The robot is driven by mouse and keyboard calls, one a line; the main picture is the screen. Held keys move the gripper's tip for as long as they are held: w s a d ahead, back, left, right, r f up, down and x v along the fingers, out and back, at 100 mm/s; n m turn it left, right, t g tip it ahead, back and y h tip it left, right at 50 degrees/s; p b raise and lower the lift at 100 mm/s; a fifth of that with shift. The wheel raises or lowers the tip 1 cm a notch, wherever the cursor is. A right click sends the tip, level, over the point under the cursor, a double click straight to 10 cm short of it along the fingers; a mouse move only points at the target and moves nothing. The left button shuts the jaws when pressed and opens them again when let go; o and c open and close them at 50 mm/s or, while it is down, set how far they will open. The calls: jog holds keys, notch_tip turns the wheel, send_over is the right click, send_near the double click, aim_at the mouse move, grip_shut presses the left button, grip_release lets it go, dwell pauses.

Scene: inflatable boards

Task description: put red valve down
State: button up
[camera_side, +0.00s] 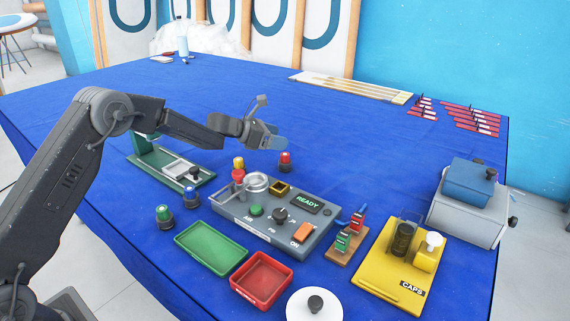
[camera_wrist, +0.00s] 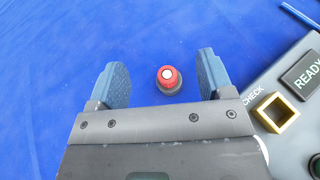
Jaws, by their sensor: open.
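The red valve (camera_side: 285,161) has a red cap on a dark base and stands upright on the blue cloth, behind the grey control box. In the wrist view the red valve (camera_wrist: 168,78) shows its cap from above, with a pale centre. My gripper (camera_side: 275,138) is open and empty above and slightly left of the valve in the side view. In the wrist view my gripper's (camera_wrist: 162,72) two blue fingers lie left and right of the valve, with clear cloth between each finger and it.
The grey control box (camera_side: 245,225) with a READY display and a square yellow-rimmed socket (camera_wrist: 276,112) is close by. Green (camera_side: 163,214) and blue (camera_side: 191,197) valves stand left. A green tray (camera_side: 211,247) and red tray (camera_side: 262,280) lie in front.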

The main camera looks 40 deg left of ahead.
aim_at(284, 154)
notch_tip(284, 154, down, 6)
jog(key=shift+r, duration=0.15)
jog(key=shift+x, duration=1.1)
jog(key=shift+w+d+f, duration=0.25)
jog(key=shift+d+f, duration=0.05)
jog(key=shift+f, duration=0.05)
jog(key=shift+c, duration=0.4)
jog(key=c, duration=0.9)
jog(key=shift+r, duration=0.1)
jog(key=shift+c, duration=0.7)
